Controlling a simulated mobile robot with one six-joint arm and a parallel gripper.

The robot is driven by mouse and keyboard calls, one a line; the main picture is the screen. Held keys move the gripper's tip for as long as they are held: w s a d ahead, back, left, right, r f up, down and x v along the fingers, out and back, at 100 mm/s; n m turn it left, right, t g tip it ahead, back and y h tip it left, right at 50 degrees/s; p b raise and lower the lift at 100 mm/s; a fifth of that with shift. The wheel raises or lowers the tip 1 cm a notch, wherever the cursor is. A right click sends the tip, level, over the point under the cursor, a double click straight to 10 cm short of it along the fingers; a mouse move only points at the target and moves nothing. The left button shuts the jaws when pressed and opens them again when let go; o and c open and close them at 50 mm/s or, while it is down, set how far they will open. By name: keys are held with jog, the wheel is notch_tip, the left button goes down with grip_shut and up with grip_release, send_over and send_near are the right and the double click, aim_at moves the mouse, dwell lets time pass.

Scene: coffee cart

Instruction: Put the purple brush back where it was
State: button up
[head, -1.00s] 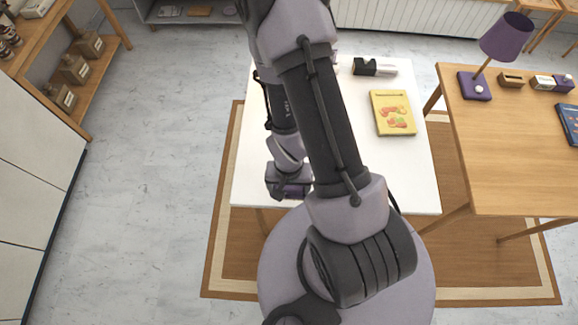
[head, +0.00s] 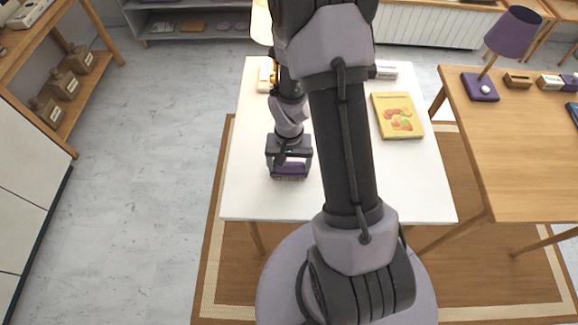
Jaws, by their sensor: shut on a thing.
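In the head view, my gripper (head: 289,160) points down over the left part of the white table (head: 250,195). It is shut on the purple brush (head: 290,172). The brush shows as a purple body with a darker lower edge, and my gripper hides part of it. I cannot tell whether the brush touches the tabletop or hangs just above it.
A yellow book (head: 398,117) lies on the table's right side. A small white box (head: 386,72) is at its back, partly behind my arm. A wooden table with a purple lamp (head: 513,32) stands to the right. The table's front strip is clear.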

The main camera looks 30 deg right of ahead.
jog(key=shift+f, duration=0.1)
jog(key=o, duration=1.3)
jog(key=shift+o, duration=0.2)
notch_tip(320, 180, up, 12)
jog(key=r+p, duration=0.1)
jog(key=p, duration=0.4)
notch_tip(320, 180, up, 13)
jog(key=t, duration=0.2)
send_over(289, 165)
jog(key=a, duration=0.5)
jog(key=s+a+r+n+t+y, duration=0.2)
jog(key=s+a+r+t, duration=0.1)
jog(key=s+a+r, duration=0.6)
notch_tip(289, 165, up, 3)
jog(key=shift+s+a+f+t, duration=0.15)
jog(key=shift+s+a+t, duration=0.2)
jog(key=shift+s, duration=0.7)
